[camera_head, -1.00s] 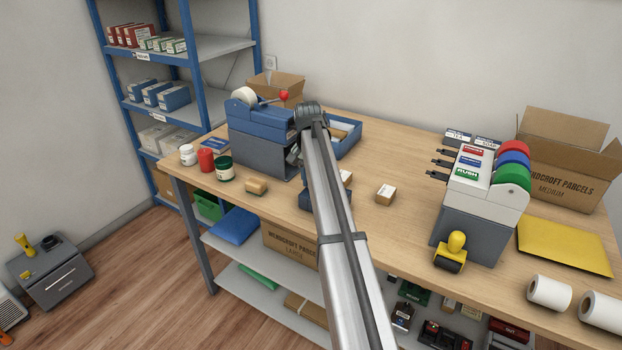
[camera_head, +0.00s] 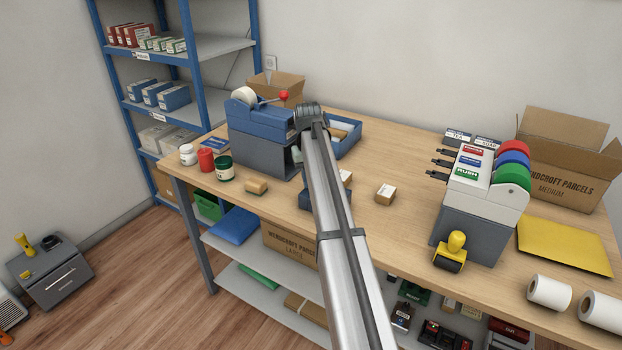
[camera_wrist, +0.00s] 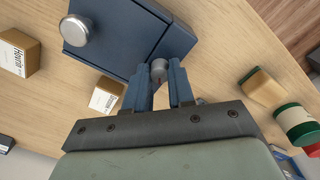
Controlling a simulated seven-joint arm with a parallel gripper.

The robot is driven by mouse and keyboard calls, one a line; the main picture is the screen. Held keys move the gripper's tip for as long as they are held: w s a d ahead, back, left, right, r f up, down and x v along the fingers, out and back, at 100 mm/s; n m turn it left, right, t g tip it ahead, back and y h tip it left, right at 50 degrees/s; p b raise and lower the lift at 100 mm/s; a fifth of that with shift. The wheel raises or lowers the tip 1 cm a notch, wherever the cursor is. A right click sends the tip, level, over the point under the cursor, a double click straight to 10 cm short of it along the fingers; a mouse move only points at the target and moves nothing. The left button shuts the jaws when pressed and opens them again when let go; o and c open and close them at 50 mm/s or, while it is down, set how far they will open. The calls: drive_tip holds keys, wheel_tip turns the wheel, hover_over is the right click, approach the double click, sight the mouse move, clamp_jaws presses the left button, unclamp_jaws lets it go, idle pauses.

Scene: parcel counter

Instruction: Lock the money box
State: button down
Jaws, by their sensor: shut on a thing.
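The money box (camera_wrist: 125,35) is a dark blue box on the table in the wrist view, with a large round silver knob (camera_wrist: 75,30) on its left part. In the head view the blue money box (camera_head: 309,199) is mostly hidden behind my arm. My gripper (camera_wrist: 160,80) is shut on a small round grey metal knob (camera_wrist: 158,68) at the box's near edge. The blue fingers stand on both sides of it. Whether the knob is the lock's key or a fixed part, I cannot tell. In the head view the fingers are hidden.
Small parcels (camera_wrist: 106,95) (camera_wrist: 18,52) lie near the box. A tan block (camera_wrist: 263,86) and a green-lidded jar (camera_wrist: 295,125) stand to the right in the wrist view.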

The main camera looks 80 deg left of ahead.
drive_tip(key=n, duration=0.5)
drive_tip(key=shift+n, duration=0.3)
drive_tip(key=n, duration=0.4)
drive_tip(key=shift+w+n, duration=0.1)
drive_tip(key=shift+n, duration=0.3)
drive_tip(key=shift+y, duration=0.3)
drive_tip(key=c, duration=1)
unclamp_jaws()
drive_tip(key=shift+o, duration=0.2)
wheel_tip(320, 180, up, 14)
drive_tip(key=shift+s+d, duration=0.2)
drive_tip(key=shift+d, duration=0.05)
drive_tip(key=shift+s+f+n, duration=0.1)
drive_tip(key=shift+f+n, duration=0.05)
drive_tip(key=shift+n, duration=0.15)
